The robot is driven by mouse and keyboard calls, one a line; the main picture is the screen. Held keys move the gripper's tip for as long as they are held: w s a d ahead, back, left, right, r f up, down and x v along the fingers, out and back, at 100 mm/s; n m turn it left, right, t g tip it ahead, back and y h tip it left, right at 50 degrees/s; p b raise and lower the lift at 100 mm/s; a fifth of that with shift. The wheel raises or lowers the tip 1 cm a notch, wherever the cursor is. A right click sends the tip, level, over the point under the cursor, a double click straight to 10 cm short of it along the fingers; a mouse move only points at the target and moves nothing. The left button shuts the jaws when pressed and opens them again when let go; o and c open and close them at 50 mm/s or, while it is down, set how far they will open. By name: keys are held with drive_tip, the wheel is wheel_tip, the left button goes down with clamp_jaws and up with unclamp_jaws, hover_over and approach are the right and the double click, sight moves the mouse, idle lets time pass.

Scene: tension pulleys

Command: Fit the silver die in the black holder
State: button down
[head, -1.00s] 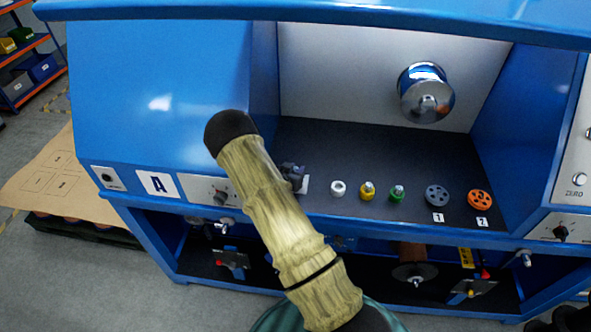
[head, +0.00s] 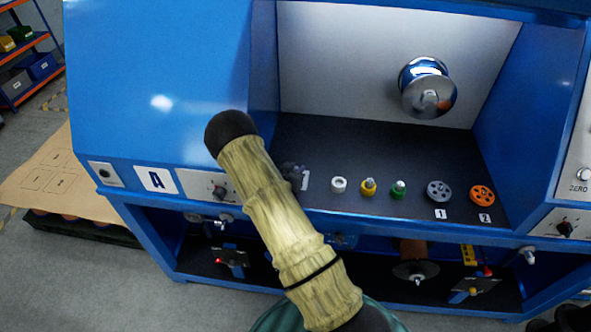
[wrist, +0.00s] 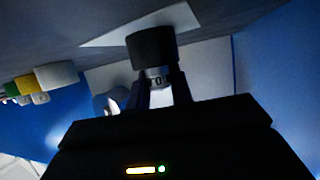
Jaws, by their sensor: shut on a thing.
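The black holder (wrist: 152,45) is a dark, short cylinder on the shelf, by a white label. My gripper (wrist: 162,88) is shut on the silver die (wrist: 158,77), a small pale metal piece with dark lettering, in the wrist view. The die is right against the holder's near end and in line with it. I cannot tell how deep it sits inside, as the fingers and shadow hide the join. In the head view my arm hides most of the gripper; a dark shape (head: 292,171) shows beside its edge by the label.
Right of the arm stand a white piece (head: 339,185), a yellow piece (head: 368,189) and a green piece (head: 399,190). Beyond are a grey wheel (head: 438,192) and an orange wheel (head: 482,197). A chrome drum (head: 428,89) juts from the back panel. A blue side wall (head: 213,75) rises left.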

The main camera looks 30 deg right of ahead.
drive_tip(key=shift+s+f, duration=0.15)
drive_tip(key=shift+f, duration=0.1)
drive_tip(key=c, duration=1.1)
unclamp_jaws()
drive_tip(key=shift+c, duration=0.2)
drive_tip(key=shift+a, duration=0.1)
drive_tip(key=shift+a, duration=0.2)
drive_tip(key=b+v, duration=0.3)
drive_tip(key=v, duration=1.4)
drive_tip(key=shift+d+r+b, duration=0.2)
drive_tip(key=shift+r+b, duration=0.05)
drive_tip(key=shift+b, duration=0.1)
